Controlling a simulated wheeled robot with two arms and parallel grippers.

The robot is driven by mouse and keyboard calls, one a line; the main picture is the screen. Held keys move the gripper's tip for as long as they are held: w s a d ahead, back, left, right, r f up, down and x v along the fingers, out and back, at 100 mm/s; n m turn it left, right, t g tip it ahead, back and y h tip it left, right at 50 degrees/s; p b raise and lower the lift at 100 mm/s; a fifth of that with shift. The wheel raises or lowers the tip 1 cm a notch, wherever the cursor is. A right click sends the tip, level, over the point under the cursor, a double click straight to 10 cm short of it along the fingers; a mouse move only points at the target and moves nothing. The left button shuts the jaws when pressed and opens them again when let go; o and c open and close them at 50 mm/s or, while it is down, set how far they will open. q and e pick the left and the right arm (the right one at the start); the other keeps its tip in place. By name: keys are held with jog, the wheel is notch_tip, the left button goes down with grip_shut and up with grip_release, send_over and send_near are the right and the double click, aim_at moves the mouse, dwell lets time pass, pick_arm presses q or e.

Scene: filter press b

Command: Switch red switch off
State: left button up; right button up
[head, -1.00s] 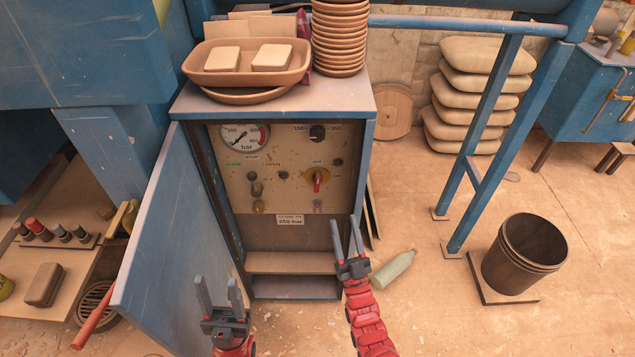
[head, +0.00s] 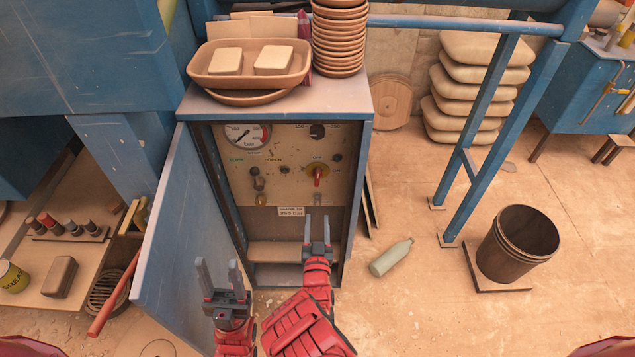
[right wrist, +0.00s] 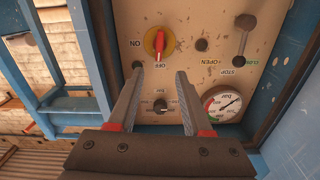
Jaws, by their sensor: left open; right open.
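The red switch (head: 319,174) is a red handle on a round yellow plate, on the beige panel inside the open blue cabinet. In the right wrist view, where the panel appears upside down, the red switch (right wrist: 160,42) has its handle upright, in line with the OFF label; ON is to its left. My right gripper (head: 317,226) is open and empty, in front of the cabinet, below the switch in the picture. Its fingers (right wrist: 160,76) point towards the panel, apart from the switch. My left gripper (head: 219,266) is open and empty, in front of the cabinet door.
The cabinet door (head: 185,235) stands open on the left. The panel also bears a pressure gauge (right wrist: 222,104), a black knob (right wrist: 160,106) and a lever (right wrist: 243,38). A green bottle (head: 391,257) lies on the floor right of the cabinet. A bucket (head: 515,247) stands further right.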

jog(key=b, duration=0.6)
send_near(318, 181)
jog(key=w, duration=0.7)
jog(key=shift+w, duration=0.15)
jog(key=shift+w+a+r+b, duration=0.15)
jog(key=shift+w+b, duration=0.4)
jog(key=shift+w, duration=0.6)
grip_shut()
